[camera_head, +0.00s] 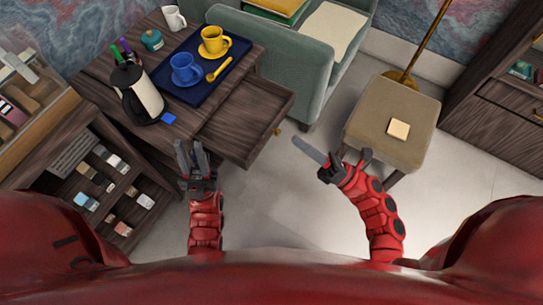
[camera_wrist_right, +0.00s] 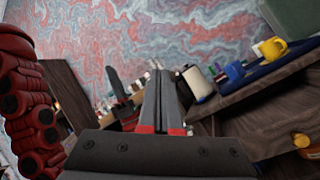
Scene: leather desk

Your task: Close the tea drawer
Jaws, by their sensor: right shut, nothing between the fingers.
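The wooden tea drawer (camera_head: 237,126) is pulled out of the dark desk (camera_head: 95,88) in the head view. The part of its inside that shows looks empty. Its front edge faces lower right, with a small gold knob (camera_head: 278,130) on it. My right gripper (camera_head: 296,142) is shut and empty, in front of the drawer and to the right of the knob, apart from both. Its closed fingers also show in the right wrist view (camera_wrist_right: 160,100). My left gripper (camera_head: 191,146) has its fingers apart, empty, near the desk's front edge, left of the drawer.
A blue tray (camera_head: 212,85) on the desk carries a blue cup (camera_head: 186,70), a yellow cup (camera_head: 213,42) and a yellow spoon (camera_head: 219,69). A kettle (camera_head: 148,92) stands at the left. A green armchair (camera_head: 290,50) and a stool (camera_head: 390,105) stand right. Floor before the drawer is clear.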

